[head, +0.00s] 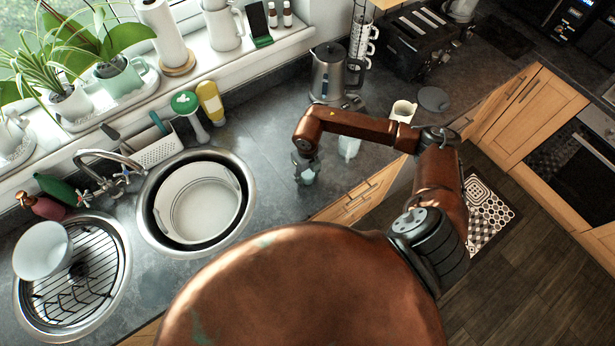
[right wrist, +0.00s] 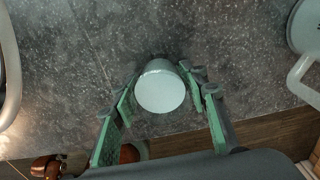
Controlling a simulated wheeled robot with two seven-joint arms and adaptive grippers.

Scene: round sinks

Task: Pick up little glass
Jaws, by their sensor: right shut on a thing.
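The little glass (right wrist: 160,88) is a small pale, whitish-teal cylinder, seen from above between the green finger pads in the right wrist view. In the head view it shows as a small pale patch (head: 308,178) at my fingertips, partly hidden by them. My right gripper (head: 306,170) points down over the grey counter, right of the round sink, and is shut on the glass. In the right wrist view its fingers (right wrist: 162,103) stand on either side of the glass. I cannot tell whether the glass touches the counter. My left gripper is not in view.
A pale cup (head: 348,147) stands close right of my gripper, partly behind my arm. A cream mug (head: 402,110) and a kettle (head: 328,74) stand farther back. The right sink holds a white pot (head: 198,203); the left sink has a wire rack (head: 72,291) and white bowl (head: 42,250).

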